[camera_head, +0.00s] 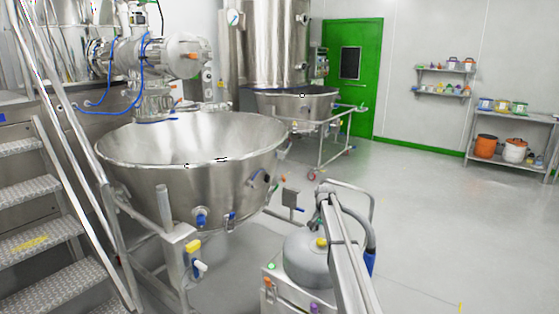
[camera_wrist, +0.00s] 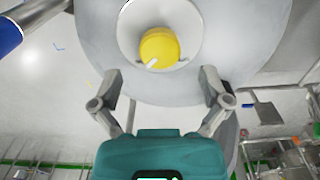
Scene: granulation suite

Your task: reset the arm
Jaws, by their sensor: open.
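My gripper (camera_wrist: 161,80) shows in the wrist view, with its two grey fingers spread apart and its teal body at the bottom. Nothing is held between the fingers. A yellow knob (camera_wrist: 159,48) on a rounded grey top (camera_wrist: 105,40) appears just beyond the fingertips. I cannot tell how far it is from them, and no contact is visible. In the head view a yellow knob (camera_head: 321,242) sits on a grey dome (camera_head: 305,262). I cannot make out my gripper in the head view.
A large steel bowl (camera_head: 220,185) stands left of the dome, with metal steps (camera_head: 40,190) farther left. A wheeled frame with another vessel (camera_head: 290,105) stands behind. A shelf table (camera_head: 500,120) is at the right. The floor (camera_head: 430,200) between is clear.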

